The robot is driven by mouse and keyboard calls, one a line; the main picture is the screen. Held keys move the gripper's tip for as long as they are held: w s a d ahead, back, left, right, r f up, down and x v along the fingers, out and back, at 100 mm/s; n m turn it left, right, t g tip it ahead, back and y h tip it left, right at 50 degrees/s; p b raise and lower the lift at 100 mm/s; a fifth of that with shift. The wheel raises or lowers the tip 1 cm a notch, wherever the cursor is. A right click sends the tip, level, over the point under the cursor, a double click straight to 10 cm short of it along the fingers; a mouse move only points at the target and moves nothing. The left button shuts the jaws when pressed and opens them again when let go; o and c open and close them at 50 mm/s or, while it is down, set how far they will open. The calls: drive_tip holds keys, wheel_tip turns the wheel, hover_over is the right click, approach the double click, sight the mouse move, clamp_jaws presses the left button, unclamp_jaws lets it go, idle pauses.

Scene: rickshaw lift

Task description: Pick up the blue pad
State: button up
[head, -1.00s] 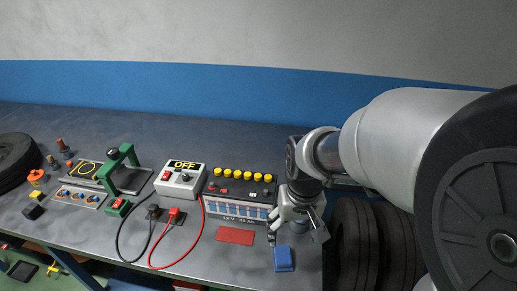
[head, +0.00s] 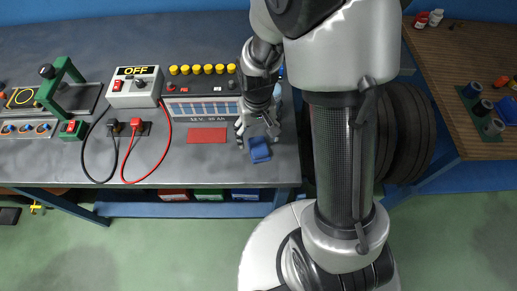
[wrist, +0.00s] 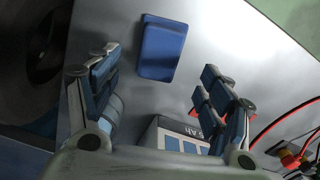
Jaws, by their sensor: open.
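The blue pad (head: 260,151) lies flat on the grey workbench near its front edge, right of a red pad. My gripper (head: 257,137) is open above and just behind it, pointing down, with the fingers to either side. In the wrist view the blue pad (wrist: 162,50) shows whole, beyond the open fingertips (wrist: 160,75) and between their lines. Nothing is between the fingers, and the pad is apart from them.
The red pad (head: 207,136) lies left of the blue one. A battery (head: 203,108) with yellow caps stands behind, beside an OFF box (head: 135,87) with black and red cables. Tyres (head: 405,130) stand right of the bench. A brown table (head: 455,80) is further right.

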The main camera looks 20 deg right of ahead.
sight(259, 144)
drive_tip(key=shift+s+d+f+b, duration=0.1)
drive_tip(key=shift+f+b, duration=0.55)
drive_tip(key=shift+f, duration=0.75)
drive_tip(key=shift+s+f+b, duration=0.1)
drive_tip(key=shift+f+b, duration=0.55)
drive_tip(key=shift+f, duration=0.7)
drive_tip(key=shift+r, duration=0.1)
drive_tip(key=shift+c, duration=0.3)
drive_tip(key=c, duration=1.1)
